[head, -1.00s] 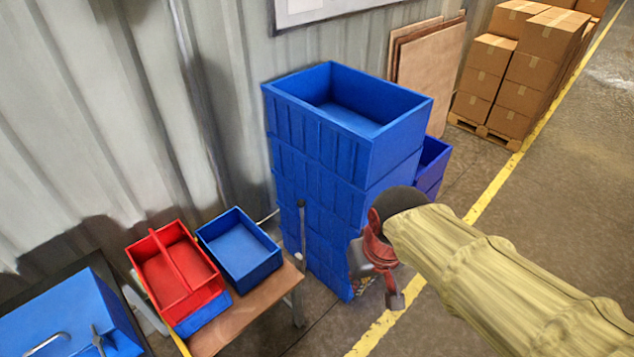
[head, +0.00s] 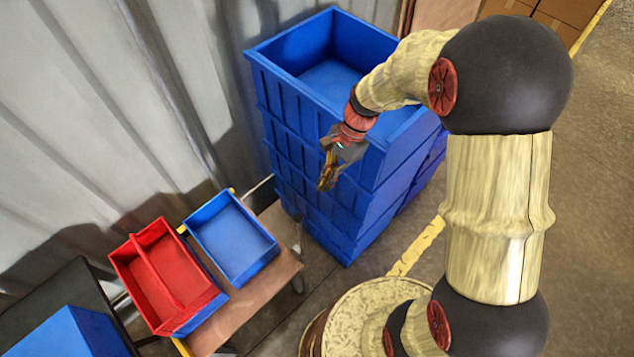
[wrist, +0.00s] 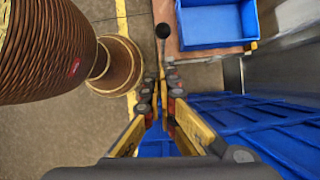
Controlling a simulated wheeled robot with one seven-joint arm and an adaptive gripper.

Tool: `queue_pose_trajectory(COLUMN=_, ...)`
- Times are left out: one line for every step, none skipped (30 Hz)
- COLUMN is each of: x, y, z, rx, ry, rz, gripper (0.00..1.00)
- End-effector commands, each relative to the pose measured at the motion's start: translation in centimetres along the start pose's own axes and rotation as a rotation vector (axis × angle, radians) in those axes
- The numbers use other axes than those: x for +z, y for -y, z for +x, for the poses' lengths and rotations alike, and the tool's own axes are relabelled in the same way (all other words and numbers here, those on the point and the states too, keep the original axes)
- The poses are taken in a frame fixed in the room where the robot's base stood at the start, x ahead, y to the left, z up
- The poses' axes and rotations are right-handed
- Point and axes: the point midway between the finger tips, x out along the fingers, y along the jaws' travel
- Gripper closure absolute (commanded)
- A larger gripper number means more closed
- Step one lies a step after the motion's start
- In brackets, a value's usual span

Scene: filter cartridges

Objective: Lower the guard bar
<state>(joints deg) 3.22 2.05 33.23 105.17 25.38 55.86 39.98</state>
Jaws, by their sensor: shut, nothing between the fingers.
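A thin rod with a dark round knob (wrist: 162,31) stands at the edge of the brown table in the wrist view. It looks like the guard bar, but I cannot tell for sure. In the head view only a thin grey upright (head: 298,234) shows at the table's right corner. My gripper (head: 326,184) is shut and empty, pointing down in front of the blue crate stack. In the wrist view my gripper (wrist: 160,90) has its fingertips close below the rod in the picture; contact cannot be told.
A red divided bin (head: 150,262) and a blue bin (head: 232,238) sit on the brown table (head: 250,312). The tall blue crate stack (head: 300,130) stands behind, close to my gripper. A corrugated wall (head: 130,110) bounds the left. Floor is open at right.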

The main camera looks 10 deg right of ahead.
Motion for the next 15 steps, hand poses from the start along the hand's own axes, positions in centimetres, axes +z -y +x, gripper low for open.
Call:
queue_pose_trajectory(x=0.17, y=0.15, z=-0.09, rx=-0.004, ry=0.005, rz=0.031, gripper=1.0)
queue_pose_trajectory(x=0.25, y=0.19, z=-0.1, rx=-0.006, ry=0.008, rz=0.049, gripper=1.0)
queue_pose_trajectory(x=0.32, y=0.19, z=-0.09, rx=-0.006, ry=0.011, rz=0.069, gripper=1.0)
queue_pose_trajectory(x=0.33, y=0.18, z=-0.09, rx=-0.006, ry=0.011, rz=0.081, gripper=1.0)
queue_pose_trajectory(x=0.34, y=0.17, z=-0.1, rx=-0.006, ry=0.011, rz=0.091, gripper=1.0)
queue_pose_trajectory(x=0.35, y=0.16, z=-0.1, rx=-0.005, ry=0.011, rz=0.103, gripper=1.0)
queue_pose_trajectory(x=0.35, y=0.16, z=-0.11, rx=-0.005, ry=0.011, rz=0.109, gripper=1.0)
queue_pose_trajectory(x=0.35, y=0.15, z=-0.11, rx=-0.005, ry=0.011, rz=0.113, gripper=1.0)
queue_pose_trajectory(x=0.34, y=0.15, z=-0.11, rx=-0.005, ry=0.011, rz=0.117, gripper=1.0)
queue_pose_trajectory(x=0.34, y=0.15, z=-0.11, rx=-0.005, ry=0.011, rz=0.118, gripper=1.0)
queue_pose_trajectory(x=0.34, y=0.15, z=-0.11, rx=-0.005, ry=0.011, rz=0.118, gripper=1.0)
queue_pose_trajectory(x=0.34, y=0.15, z=-0.12, rx=-0.005, ry=0.011, rz=0.118, gripper=1.0)
queue_pose_trajectory(x=0.34, y=0.14, z=-0.12, rx=-0.005, ry=0.01, rz=0.118, gripper=1.0)
queue_pose_trajectory(x=0.33, y=0.14, z=-0.12, rx=-0.005, ry=0.01, rz=0.117, gripper=1.0)
queue_pose_trajectory(x=0.34, y=0.14, z=-0.12, rx=-0.005, ry=0.01, rz=0.117, gripper=1.0)
